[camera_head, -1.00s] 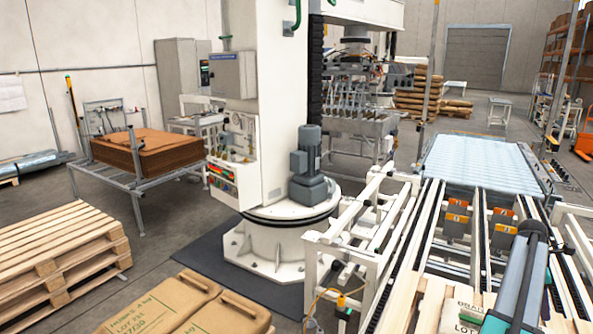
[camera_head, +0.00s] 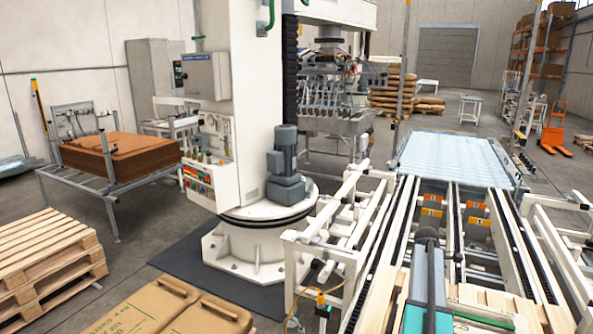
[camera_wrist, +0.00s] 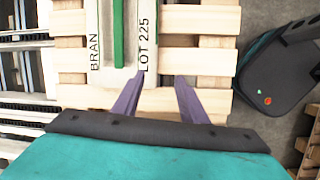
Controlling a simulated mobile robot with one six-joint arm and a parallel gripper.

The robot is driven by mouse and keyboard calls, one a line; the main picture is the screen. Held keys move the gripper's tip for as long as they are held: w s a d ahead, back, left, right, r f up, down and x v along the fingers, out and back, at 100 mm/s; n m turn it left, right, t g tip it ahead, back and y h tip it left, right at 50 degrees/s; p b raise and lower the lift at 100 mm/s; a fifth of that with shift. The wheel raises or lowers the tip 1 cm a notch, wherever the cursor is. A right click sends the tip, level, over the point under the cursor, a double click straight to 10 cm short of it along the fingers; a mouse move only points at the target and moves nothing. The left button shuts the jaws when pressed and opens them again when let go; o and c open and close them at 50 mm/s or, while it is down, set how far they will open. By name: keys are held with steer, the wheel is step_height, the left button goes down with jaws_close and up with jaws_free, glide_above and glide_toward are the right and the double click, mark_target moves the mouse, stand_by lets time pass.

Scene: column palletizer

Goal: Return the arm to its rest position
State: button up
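My arm (camera_head: 427,280), teal and dark grey, rises from the bottom of the head view in front of the conveyor; its gripper end is not visible there. In the wrist view my gripper (camera_wrist: 159,82) shows two purple fingers standing apart, with nothing between them. Beyond the fingertips a pale sack (camera_wrist: 144,38) with a green stripe and the print "BRAN" and "LOT 225" lies on a wooden pallet (camera_wrist: 200,61). I cannot tell the exact height of the fingers above the pallet.
A roller conveyor frame (camera_head: 360,279) runs beside my arm. The white palletizer column (camera_head: 226,110) stands left of it. Stacked pallets (camera_head: 45,255) and brown sacks (camera_head: 147,309) are at the lower left. Open floor lies at the back right, near an orange pallet truck (camera_head: 553,138).

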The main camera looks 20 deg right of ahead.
steer(key=w+a+f+m+t, duration=0.1)
steer(key=w+a+f, duration=0.25)
steer(key=a, duration=0.65)
steer(key=w+a+f+m+y, duration=0.1)
steer(key=w+a+f, duration=0.25)
steer(key=a, duration=0.65)
steer(key=w+a+f+m+t, duration=0.1)
steer(key=w+a+f, duration=0.25)
steer(key=a, duration=0.65)
steer(key=s+a+f+m+y, duration=0.1)
steer(key=s+a+f, duration=0.1)
steer(key=a, duration=0.8)
steer(key=s+a+f+m, duration=0.1)
steer(key=a+f, duration=0.1)
steer(key=a, duration=0.8)
steer(key=s+a+f+m+y, duration=0.1)
steer(key=s+a+f, duration=0.1)
steer(key=a, duration=0.8)
steer(key=s+f+g+b, duration=0.5)
steer(key=s+f+b, duration=0.5)
steer(key=s+f, duration=1.6)
step_height(320, 180, down, 2)
steer(key=shift+f+g, duration=0.1)
steer(key=shift+g, duration=0.3)
